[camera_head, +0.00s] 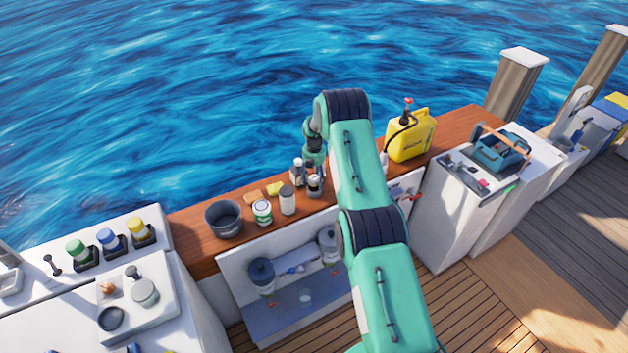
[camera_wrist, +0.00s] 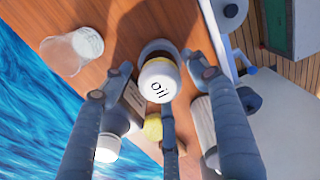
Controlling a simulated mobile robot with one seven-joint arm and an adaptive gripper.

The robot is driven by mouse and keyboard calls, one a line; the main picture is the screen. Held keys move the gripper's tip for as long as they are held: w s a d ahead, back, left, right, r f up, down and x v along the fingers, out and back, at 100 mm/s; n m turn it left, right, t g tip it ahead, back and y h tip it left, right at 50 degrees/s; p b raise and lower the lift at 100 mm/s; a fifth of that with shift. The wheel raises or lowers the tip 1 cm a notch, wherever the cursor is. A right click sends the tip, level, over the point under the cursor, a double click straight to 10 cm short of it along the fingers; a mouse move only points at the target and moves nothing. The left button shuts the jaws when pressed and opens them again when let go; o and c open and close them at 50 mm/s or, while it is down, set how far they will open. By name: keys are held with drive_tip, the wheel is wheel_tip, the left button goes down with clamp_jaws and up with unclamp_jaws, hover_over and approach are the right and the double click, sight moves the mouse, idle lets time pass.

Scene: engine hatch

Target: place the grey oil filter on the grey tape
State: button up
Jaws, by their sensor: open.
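A small round container with a white face marked "Oil" (camera_wrist: 157,82) stands on the wooden top, between my spread fingers. It appears to be the oil filter; its lower body is mostly hidden, so I cannot confirm its grey colour. It seems to be the small white and dark container (camera_head: 314,186) in the head view. My gripper (camera_wrist: 160,76) is open around it, with no clear contact visible. A grey roll (camera_head: 144,292), probably the grey tape, lies on the white tray at lower left.
A white cylinder (camera_head: 287,200), a green-white can (camera_head: 262,211) and a dark pot (camera_head: 224,219) stand left of my gripper. A yellow jug (camera_head: 409,136) stands to the right. A black ring (camera_head: 110,318) shares the white tray (camera_head: 165,318). Open water lies behind the wooden top (camera_head: 190,232).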

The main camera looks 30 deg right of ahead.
sight(314, 178)
drive_tip(key=shift+r, duration=0.1)
wheel_tip(314, 178, up, 12)
idle(0.8)
idle(0.5)
